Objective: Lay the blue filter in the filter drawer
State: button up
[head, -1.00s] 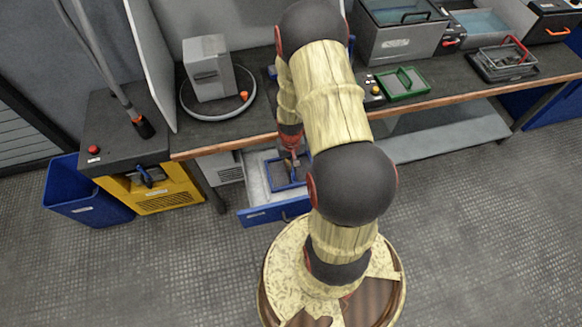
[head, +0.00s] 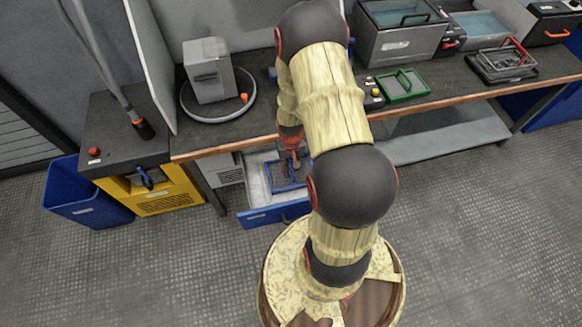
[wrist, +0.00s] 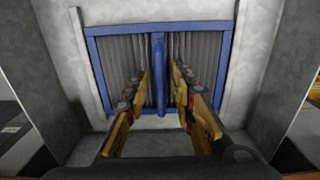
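The blue filter (wrist: 120,52) has a blue frame, grey pleats and a raised blue centre bar. In the wrist view it lies flat between the pale walls of the filter drawer (wrist: 262,60). My gripper (wrist: 160,78) is open, with one finger on each side of the bar and a gap showing on both sides. In the head view the drawer (head: 262,217) is pulled out below the bench, and the filter (head: 271,177) shows inside it. My gripper (head: 290,162) is above the filter and hides part of it.
The bench (head: 225,143) overhangs the back of the drawer. A yellow unit (head: 165,190) and a blue bin (head: 85,200) stand to the left. A green-framed tray (head: 403,84) lies on the bench. The floor in front of the drawer is clear.

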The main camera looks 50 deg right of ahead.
jog(key=w+a+r+n+t+p, duration=0.15)
jog(key=a+r, duration=0.25)
jog(key=r, duration=0.9)
jog(key=w+a+r+n+p, duration=0.15)
jog(key=a+r, duration=0.25)
jog(key=r, duration=0.8)
jog(key=w+a+r+t+p, duration=0.15)
jog(key=a+r, duration=0.25)
jog(key=r, duration=0.9)
jog(key=s+a+r+n+t, duration=0.2)
jog(key=s+a+r+n, duration=0.1)
jog(key=s+a+r, duration=0.7)
notch_tip(320, 180, up, 3)
jog(key=shift+s+a+f+t, duration=0.15)
jog(key=shift+s+a+t, duration=0.2)
jog(key=shift+s, duration=0.7)
